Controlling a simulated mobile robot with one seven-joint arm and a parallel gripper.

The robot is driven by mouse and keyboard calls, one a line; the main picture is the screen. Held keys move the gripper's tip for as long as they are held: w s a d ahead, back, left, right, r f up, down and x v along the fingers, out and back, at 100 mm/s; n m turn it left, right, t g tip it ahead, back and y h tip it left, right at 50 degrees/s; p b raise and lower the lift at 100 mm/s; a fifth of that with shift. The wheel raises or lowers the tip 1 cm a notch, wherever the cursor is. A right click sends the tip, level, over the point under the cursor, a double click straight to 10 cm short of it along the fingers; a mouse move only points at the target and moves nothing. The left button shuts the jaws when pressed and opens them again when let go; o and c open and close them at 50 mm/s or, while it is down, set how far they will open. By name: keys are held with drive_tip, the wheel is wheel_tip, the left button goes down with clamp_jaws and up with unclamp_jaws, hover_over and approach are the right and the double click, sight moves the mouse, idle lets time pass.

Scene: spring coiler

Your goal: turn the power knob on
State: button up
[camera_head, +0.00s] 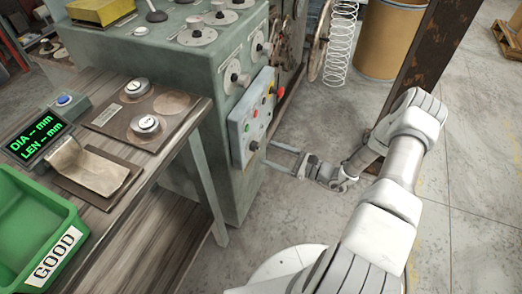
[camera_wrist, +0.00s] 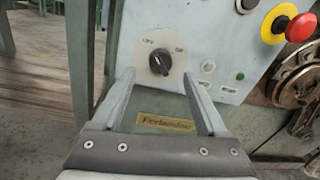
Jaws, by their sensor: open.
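The power knob is a black knob on a pale round dial (camera_wrist: 159,62), on the light blue control panel (camera_wrist: 215,30). Lettering shows at the dial's upper left, apparently OFF, and at its upper right. I cannot tell exactly which mark the knob points to. In the head view the knob (camera_head: 254,146) is low on the panel on the machine's side. My gripper (camera_wrist: 159,75) is open and empty, its fingertips just below and to either side of the dial. In the head view my gripper (camera_head: 270,153) reaches toward the panel from the right. Contact with the knob is not visible.
A red emergency button on a yellow base (camera_wrist: 289,26) is at the panel's upper right. A small black switch (camera_wrist: 246,5) and two small buttons are right of the knob. The workbench (camera_head: 150,175) with a green bin (camera_head: 35,225) stands left. The floor right of the machine is mostly clear.

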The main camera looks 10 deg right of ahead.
sight(256, 147)
drive_tip(key=shift+x, duration=2.3)
drive_tip(key=shift+c, duration=0.2)
clamp_jaws()
